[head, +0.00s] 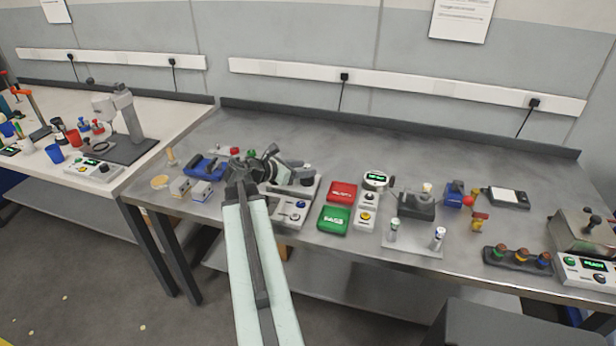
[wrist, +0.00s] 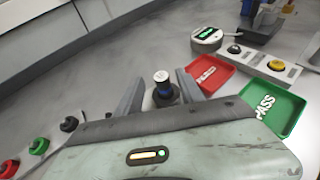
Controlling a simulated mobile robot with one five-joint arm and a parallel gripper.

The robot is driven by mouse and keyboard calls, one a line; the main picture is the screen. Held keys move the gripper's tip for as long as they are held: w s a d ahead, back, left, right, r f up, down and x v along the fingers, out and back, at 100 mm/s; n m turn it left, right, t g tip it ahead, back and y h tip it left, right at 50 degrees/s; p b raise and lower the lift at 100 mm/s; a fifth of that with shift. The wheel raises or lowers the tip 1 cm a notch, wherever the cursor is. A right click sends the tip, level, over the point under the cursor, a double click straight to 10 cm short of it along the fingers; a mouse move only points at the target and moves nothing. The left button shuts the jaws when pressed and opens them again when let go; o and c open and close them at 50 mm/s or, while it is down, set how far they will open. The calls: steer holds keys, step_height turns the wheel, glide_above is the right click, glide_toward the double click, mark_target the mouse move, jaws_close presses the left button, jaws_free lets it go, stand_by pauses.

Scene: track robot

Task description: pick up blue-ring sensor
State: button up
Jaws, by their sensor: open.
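My gripper also shows in the head view (head: 282,160), reaching over the back middle of the metal bench. There the arm and gripper seem to hide this sensor. Another small cylinder with a bluish band (head: 438,238) stands on a plate to the right in the head view.
The red tray (head: 342,192) and green PASS tray (head: 334,219) lie right of my gripper. A button box (head: 366,212) and round gauge (head: 375,180) stand beyond them. Red, green and black knobs (wrist: 38,146) lie left in the wrist view. Bench behind the sensor is clear.

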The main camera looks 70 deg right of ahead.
steer(key=b+x, duration=0.2)
steer(key=x, duration=0.3)
steer(key=shift+s+a+f, duration=0.1)
steer(key=shift+s, duration=0.05)
jaws_close()
step_height(320, 180, up, 10)
steer(key=p, duration=1)
